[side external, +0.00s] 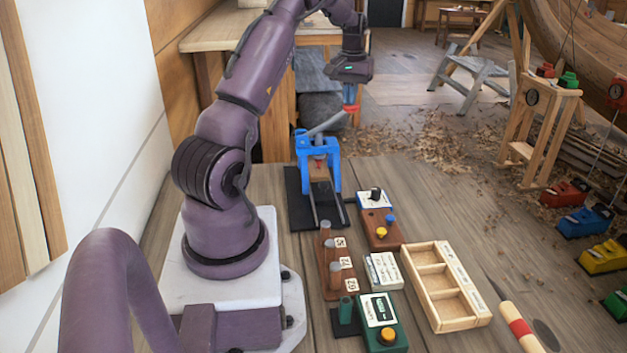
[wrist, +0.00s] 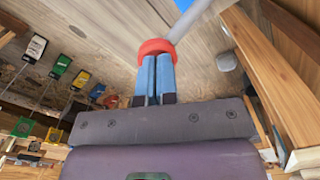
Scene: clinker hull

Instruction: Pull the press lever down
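The blue press (side external: 318,162) stands on a black base at the far end of the bench. Its grey lever (side external: 327,124) slants up to the right and ends in a red grip (side external: 351,108). My gripper (side external: 350,101) points down right above the red grip. In the wrist view my two blue fingers (wrist: 156,66) are together with only a thin gap, and their tips overlap the red grip (wrist: 156,46). They seem to touch it; I see nothing clearly between them. The grey lever (wrist: 190,20) runs off to the upper right there.
Nearer on the bench are a brown box with knobs (side external: 381,230), a peg rack (side external: 335,265), a green device (side external: 382,322), a wooden tray (side external: 410,262) and a red-banded handled tool (side external: 520,328). Open space lies right of the press.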

